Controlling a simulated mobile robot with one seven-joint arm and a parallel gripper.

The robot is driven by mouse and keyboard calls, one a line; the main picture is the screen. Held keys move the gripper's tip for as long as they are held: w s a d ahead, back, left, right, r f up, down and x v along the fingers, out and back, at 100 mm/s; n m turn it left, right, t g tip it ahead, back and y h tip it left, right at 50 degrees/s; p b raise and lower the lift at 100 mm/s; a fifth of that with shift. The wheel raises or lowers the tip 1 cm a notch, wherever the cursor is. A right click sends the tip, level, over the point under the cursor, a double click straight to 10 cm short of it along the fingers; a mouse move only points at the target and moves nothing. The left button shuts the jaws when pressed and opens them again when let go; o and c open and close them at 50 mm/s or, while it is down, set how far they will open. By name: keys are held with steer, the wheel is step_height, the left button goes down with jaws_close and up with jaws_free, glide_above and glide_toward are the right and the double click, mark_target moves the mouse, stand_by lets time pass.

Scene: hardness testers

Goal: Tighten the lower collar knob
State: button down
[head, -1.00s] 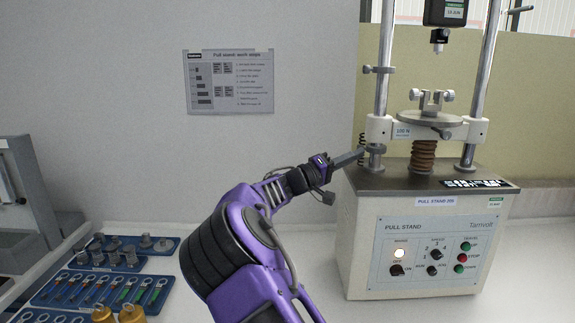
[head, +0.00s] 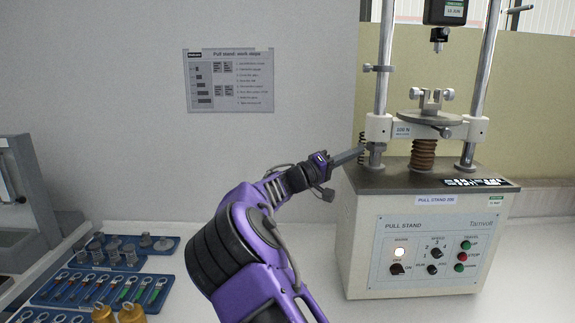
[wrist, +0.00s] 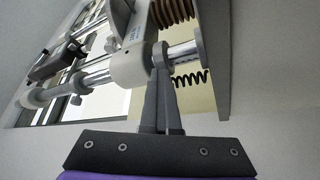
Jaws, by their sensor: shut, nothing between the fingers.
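My gripper (head: 361,151) is shut and empty, at the foot of the stand's left column. Its fingertips are beside the lower collar (head: 376,148), just below the white crosshead. In the wrist view, the two fingers (wrist: 163,82) lie close together, and their tips overlap the collar (wrist: 161,54) on the steel column. I cannot tell whether they touch it. The lower collar's knob cannot be made out apart from the collar and fingertips.
The pull stand (head: 425,240) has a control panel in front. The crosshead (head: 378,128) is close above my fingertips; a black coiled spring (wrist: 188,78) hangs near them. An upper collar (head: 379,68) sits higher. Blue trays (head: 85,284) lie at left.

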steer(key=shift+w+f+b, duration=0.35)
steer(key=shift+f+b, duration=0.35)
steer(key=shift+b, duration=1.55)
steer(key=shift+w+b, duration=0.15)
steer(key=shift+b, duration=0.25)
steer(key=shift+f+b, duration=0.2)
steer(key=shift+b, duration=0.15)
steer(key=shift+s+f+b, duration=0.15)
steer(key=shift+s+b, duration=0.15)
steer(key=a, duration=0.6)
steer(key=shift+p, duration=0.45)
